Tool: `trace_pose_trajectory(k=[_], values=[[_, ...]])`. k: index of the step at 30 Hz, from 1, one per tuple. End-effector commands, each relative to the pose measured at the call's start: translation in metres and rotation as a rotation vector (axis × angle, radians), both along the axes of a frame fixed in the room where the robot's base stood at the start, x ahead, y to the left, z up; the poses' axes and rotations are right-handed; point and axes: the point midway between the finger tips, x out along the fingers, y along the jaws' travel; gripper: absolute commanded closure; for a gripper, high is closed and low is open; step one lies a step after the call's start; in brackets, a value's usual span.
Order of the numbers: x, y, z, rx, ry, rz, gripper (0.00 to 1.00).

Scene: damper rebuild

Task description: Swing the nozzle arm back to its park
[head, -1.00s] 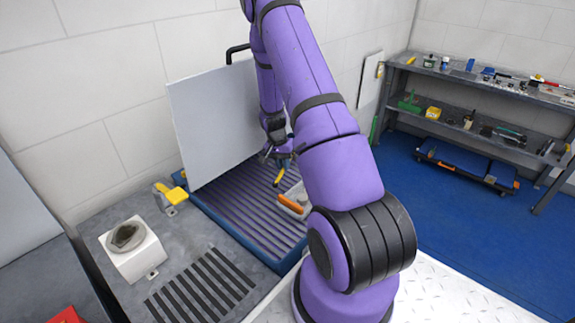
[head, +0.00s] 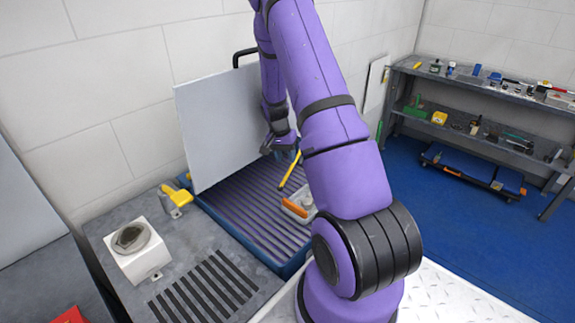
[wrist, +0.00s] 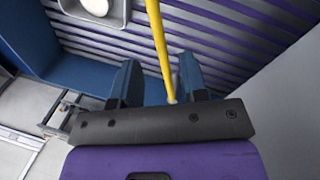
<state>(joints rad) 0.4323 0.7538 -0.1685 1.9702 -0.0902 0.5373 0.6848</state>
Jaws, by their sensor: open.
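The nozzle arm appears to be the thin yellow rod (head: 291,170) over the slatted blue basin (head: 262,258). It slants from near my gripper (head: 284,152) down to the left. In the wrist view the yellow rod (wrist: 158,40) runs from the top edge down to the gap between my two blue fingers (wrist: 159,82). The fingers stand apart on either side of the rod's near end, with space beside it. I cannot tell how deep the rod lies between them. The park is not clearly identifiable.
A pale upright panel (head: 230,125) stands behind the basin, close to my gripper. A small white tray (head: 303,201) with an orange-handled item sits on the slats. A yellow-topped bracket (head: 177,195) and a white block (head: 137,257) stand on the left bench. A shelf (head: 470,92) stands right.

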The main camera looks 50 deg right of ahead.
Motion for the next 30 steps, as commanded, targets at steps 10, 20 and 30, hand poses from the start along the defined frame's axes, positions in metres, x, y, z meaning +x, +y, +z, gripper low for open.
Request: trace_pose_trajectory(k=[10, 20, 30], values=[[0.004, 0.002, 0.025, 0.0, 0.0, -0.002, 0.6], [0.001, 0.0, 0.024, -0.002, -0.005, -0.001, 0.92], [-0.057, -0.034, 0.013, -0.067, -0.191, 0.031, 1.0]])
